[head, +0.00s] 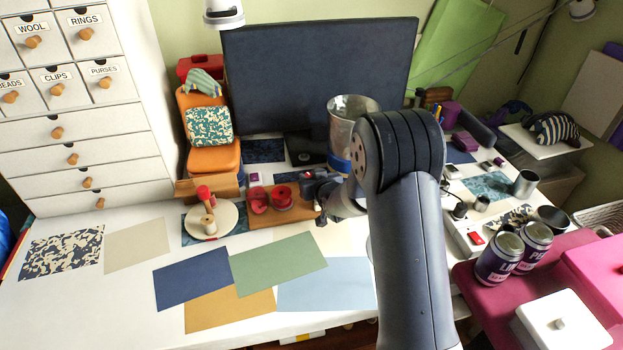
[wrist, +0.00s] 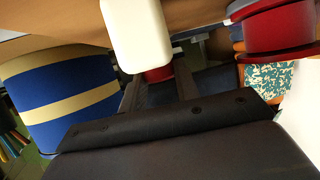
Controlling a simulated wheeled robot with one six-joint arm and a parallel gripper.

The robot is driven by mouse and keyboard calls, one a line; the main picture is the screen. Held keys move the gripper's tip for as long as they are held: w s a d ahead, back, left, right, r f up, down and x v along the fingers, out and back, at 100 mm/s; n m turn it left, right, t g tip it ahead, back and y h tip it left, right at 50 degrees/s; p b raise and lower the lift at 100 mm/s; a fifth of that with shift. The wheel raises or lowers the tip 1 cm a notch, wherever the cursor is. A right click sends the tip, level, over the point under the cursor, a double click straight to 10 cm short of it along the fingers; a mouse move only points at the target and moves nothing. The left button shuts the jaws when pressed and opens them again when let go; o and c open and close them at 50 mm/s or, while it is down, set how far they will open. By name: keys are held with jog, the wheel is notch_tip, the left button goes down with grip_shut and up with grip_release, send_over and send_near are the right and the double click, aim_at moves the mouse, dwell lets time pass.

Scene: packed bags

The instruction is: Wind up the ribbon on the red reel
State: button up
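Two red reels stand side by side on a small wooden board in the head view, the left reel (head: 258,200) and the right reel (head: 281,197). A red flanged reel (wrist: 277,30) shows at the top right of the wrist view. My gripper (head: 317,186) is just right of the reels, near the board's right end. In the wrist view its dark fingers (wrist: 158,92) stand apart, with a small red piece (wrist: 158,74) beyond the gap. A white rounded piece (wrist: 135,35) hangs close to the fingers. No loose ribbon can be made out.
A round stand (head: 226,220) with a wooden spool and red-topped peg is left of the board. A metal vase (head: 345,125) stands behind my arm. In the wrist view a blue-and-cream cylinder (wrist: 60,97) is close on the left. Flat coloured sheets (head: 278,265) lie in front.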

jog(key=o, duration=0.5)
jog(key=shift+c, duration=0.2)
jog(key=v, duration=1.1)
jog(key=shift+f, duration=0.1)
jog(key=x, duration=1)
jog(key=shift+w+a+f, duration=0.1)
jog(key=shift+w, duration=0.25)
jog(key=shift+w+p, duration=0.15)
jog(key=shift+p, duration=0.5)
jog(key=shift+f+b, duration=0.1)
jog(key=shift+b, duration=0.35)
jog(key=shift+b, duration=0.3)
